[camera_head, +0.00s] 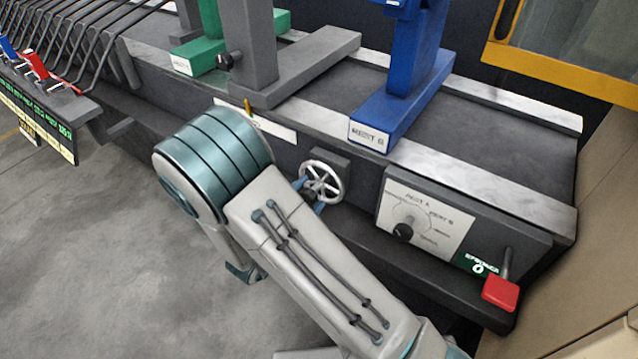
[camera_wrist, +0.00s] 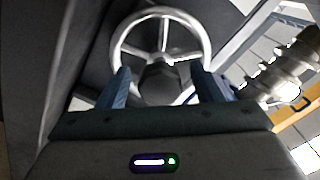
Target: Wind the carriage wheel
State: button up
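The carriage wheel (camera_head: 322,181) is a small silver spoked handwheel on the front face of the dark bench, below the rail. It also shows in the wrist view (camera_wrist: 163,52), at the top centre, with a dark hub. My gripper (camera_head: 310,196) is at the wheel, with blue fingertips showing at its left and lower edge. In the wrist view my gripper (camera_wrist: 162,84) has its two fingers spread wide, one on either side of the hub near the lower rim. Nothing is clearly clamped between them. I cannot tell whether they touch the rim.
A control panel (camera_head: 428,222) with a dial sits right of the wheel, with a red-handled lever (camera_head: 500,292) at its end. A blue post (camera_head: 402,95) and a green base (camera_head: 202,56) stand on the bench. Several levers line the left. The grey floor (camera_head: 70,230) is clear.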

jog(key=v, duration=0.7)
jog(key=shift+b, duration=0.3)
dwell(0.5)
